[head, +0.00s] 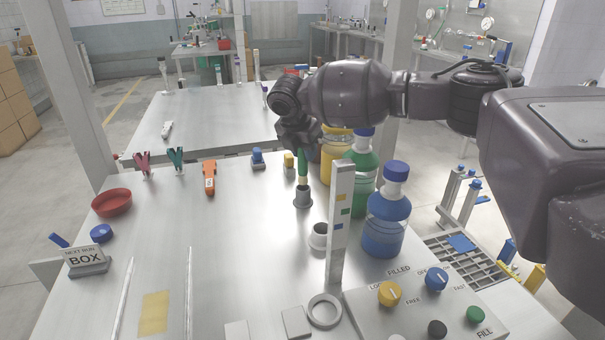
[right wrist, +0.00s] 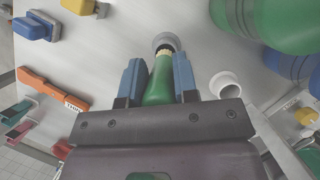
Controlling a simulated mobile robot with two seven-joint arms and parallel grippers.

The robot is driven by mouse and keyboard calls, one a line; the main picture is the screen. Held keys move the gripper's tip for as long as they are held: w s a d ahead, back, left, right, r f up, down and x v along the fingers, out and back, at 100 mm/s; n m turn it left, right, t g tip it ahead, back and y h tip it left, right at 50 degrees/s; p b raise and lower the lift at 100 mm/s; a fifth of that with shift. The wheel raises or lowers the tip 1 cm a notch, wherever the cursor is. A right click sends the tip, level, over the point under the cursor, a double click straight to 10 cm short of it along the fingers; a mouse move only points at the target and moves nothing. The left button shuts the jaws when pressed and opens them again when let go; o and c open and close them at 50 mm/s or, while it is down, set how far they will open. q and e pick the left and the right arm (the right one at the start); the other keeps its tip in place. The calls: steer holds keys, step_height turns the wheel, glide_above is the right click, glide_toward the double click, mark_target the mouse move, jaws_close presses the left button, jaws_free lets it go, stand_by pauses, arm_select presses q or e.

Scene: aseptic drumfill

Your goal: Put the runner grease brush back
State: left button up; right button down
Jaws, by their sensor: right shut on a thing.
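The runner grease brush (head: 302,164) has a green handle and a tan tip. It is upright and points down at a small grey cup-shaped holder (head: 303,198) on the steel table. My right gripper (head: 303,152) is shut on the green handle, above the holder. In the right wrist view the two blue-grey fingers of the gripper (right wrist: 160,85) flank the brush (right wrist: 162,78). The tip lies at the mouth of the holder (right wrist: 166,41); how deep it reaches inside I cannot tell. My left gripper is not in view.
Green (head: 362,172) and blue (head: 384,225) bottles stand close right of the holder. A white cup (head: 319,237) and a tall marked post (head: 340,225) stand in front. An orange tool (head: 210,177) lies left. The table's middle left is mostly clear.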

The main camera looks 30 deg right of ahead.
mark_target(304, 171)
step_height(304, 171, down, 6)
steer(key=shift+r+b, duration=0.1)
steer(key=shift+b, duration=0.55)
steer(key=shift+f, duration=0.25)
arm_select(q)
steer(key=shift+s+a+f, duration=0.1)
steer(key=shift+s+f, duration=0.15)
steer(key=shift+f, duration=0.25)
arm_select(e)
steer(key=shift+r, duration=0.1)
steer(key=c, duration=1.3)
jaws_free()
steer(key=o, duration=0.4)
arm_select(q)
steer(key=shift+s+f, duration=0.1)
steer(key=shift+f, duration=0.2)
